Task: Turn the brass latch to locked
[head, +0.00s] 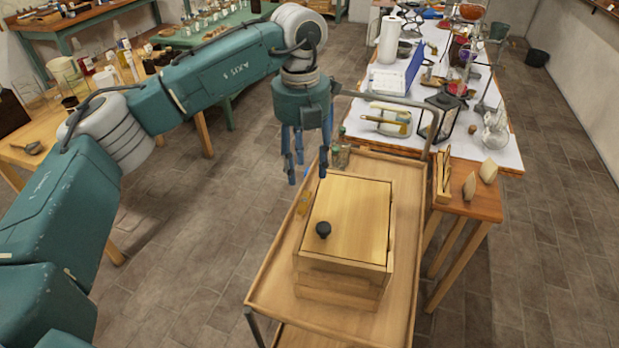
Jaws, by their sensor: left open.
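A wooden box (352,212) with a pale lid and a round black knob (323,229) sits on a wooden cart (275,285). I cannot make out a brass latch for certain. A small yellowish piece (304,203) shows beside the box's left side, too small to tell what it is. My left gripper (307,174) points down with its blue fingers apart, open and empty. In the picture it is just above the box's far left corner, and it looks apart from the box. My right gripper is not in view.
A small glass jar (340,154) stands at the cart's far end, near my left gripper. A metal cart handle (400,99) rises behind it. A cluttered, white-covered table (505,150) and a wooden stool (475,203) stand to the right.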

